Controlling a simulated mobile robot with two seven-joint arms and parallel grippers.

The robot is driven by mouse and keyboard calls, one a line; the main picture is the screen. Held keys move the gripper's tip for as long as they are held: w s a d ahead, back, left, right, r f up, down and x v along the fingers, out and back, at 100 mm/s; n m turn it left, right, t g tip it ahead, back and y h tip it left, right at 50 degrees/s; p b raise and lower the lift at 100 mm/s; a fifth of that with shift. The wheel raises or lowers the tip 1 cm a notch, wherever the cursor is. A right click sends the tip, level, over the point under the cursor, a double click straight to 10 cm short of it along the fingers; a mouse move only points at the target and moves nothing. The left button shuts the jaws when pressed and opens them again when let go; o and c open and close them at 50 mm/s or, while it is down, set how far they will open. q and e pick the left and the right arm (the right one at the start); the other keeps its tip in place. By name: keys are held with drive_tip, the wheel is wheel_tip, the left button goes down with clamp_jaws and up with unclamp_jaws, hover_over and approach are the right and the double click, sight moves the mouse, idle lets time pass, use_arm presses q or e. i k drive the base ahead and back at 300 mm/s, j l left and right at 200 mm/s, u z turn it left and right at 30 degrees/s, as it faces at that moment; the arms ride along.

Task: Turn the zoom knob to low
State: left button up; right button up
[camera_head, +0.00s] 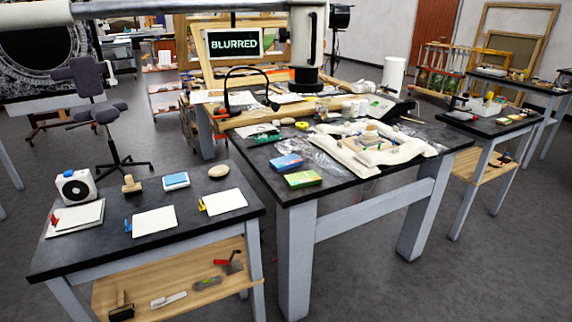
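A white and black microscope-like head (308,40) hangs over the back of the main table from a horizontal bar (180,6) along the top edge. Its dark lower end is just above the tabletop. I cannot make out the zoom knob or its setting; a small dark part shows at the head's left side. A screen (233,42) behind and left of the head reads "BLURRED". Neither of my grippers is in view.
The main table (437,133) holds a padded white bed (372,148), blue and green boxes and a bent-neck black lamp (228,90). A side table (215,180) at front left carries cards and a white device (76,186).

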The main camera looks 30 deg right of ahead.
sight(284, 35)
drive_tip(key=j+z, duration=0.3)
drive_tip(key=z, duration=0.2)
drive_tip(key=j+z, duration=0.3)
drive_tip(key=z, duration=0.2)
drive_tip(key=i, duration=0.05)
